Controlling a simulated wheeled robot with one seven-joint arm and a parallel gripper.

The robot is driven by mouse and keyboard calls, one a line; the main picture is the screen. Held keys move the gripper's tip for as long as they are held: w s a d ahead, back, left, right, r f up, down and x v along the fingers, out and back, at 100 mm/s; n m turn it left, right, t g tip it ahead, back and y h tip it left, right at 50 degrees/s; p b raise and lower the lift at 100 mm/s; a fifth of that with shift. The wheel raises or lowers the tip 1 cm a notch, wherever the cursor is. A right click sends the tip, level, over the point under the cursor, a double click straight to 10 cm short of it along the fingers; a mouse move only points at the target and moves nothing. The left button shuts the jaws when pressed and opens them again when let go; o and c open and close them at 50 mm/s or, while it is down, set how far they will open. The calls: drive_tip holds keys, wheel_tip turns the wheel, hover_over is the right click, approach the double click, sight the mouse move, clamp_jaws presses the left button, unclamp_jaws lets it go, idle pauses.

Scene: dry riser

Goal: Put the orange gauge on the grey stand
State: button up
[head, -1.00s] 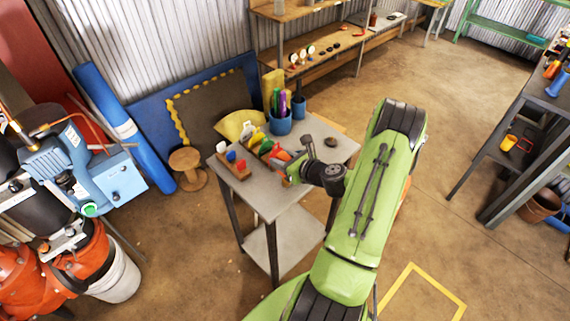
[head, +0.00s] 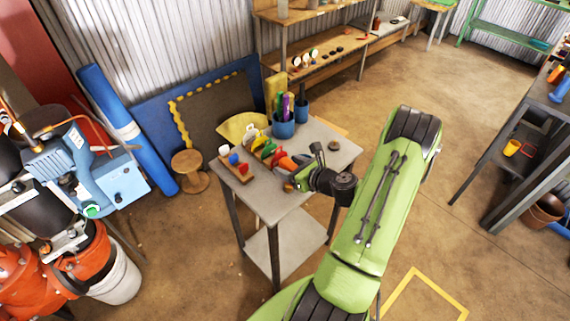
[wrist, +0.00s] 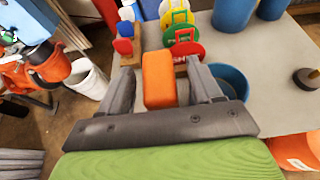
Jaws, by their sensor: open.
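My gripper (wrist: 160,78) is open, its two grey fingers on either side of an orange block (wrist: 158,80) in the wrist view, with a gap on each side. In the head view my gripper (head: 303,165) is low over the grey table's front right part. Several small round-faced gauges stand on the back bench, one (head: 295,61) perhaps orange-rimmed; they are too small to tell apart. Dark flat discs (head: 331,51) lie to their right on that bench. I cannot tell which one is the grey stand.
The grey table (head: 316,188) holds a wooden rack (head: 236,172) of coloured knobs, a row of coloured tags (wrist: 186,45), blue cups (head: 283,126) and a dark knobbed disc (head: 332,143). A blue bowl (wrist: 232,80) sits beside the right finger. Open floor (head: 440,110) lies right of the table.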

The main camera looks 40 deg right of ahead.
drive_tip(key=v, duration=0.9)
drive_tip(key=w+a+r+n+g+y, duration=0.1)
drive_tip(key=a+r+n+g+y, duration=0.15)
drive_tip(key=a+n, duration=0.6)
drive_tip(key=w+a+r+n+g+y, duration=0.15)
drive_tip(key=a+r+n+g, duration=0.25)
drive_tip(key=a+n, duration=0.5)
drive_tip(key=s+a+r+n+h, duration=0.2)
drive_tip(key=s+a+r+n, duration=0.2)
drive_tip(key=n, duration=0.5)
drive_tip(key=s+a+r+n+g+h, duration=0.1)
drive_tip(key=s+a+r+n+h, duration=0.1)
drive_tip(key=s+r+n, duration=0.6)
drive_tip(key=shift+s+a+n+p, duration=0.3)
drive_tip(key=shift+s+a+n, duration=0.25)
drive_tip(key=shift+s+a, duration=0.25)
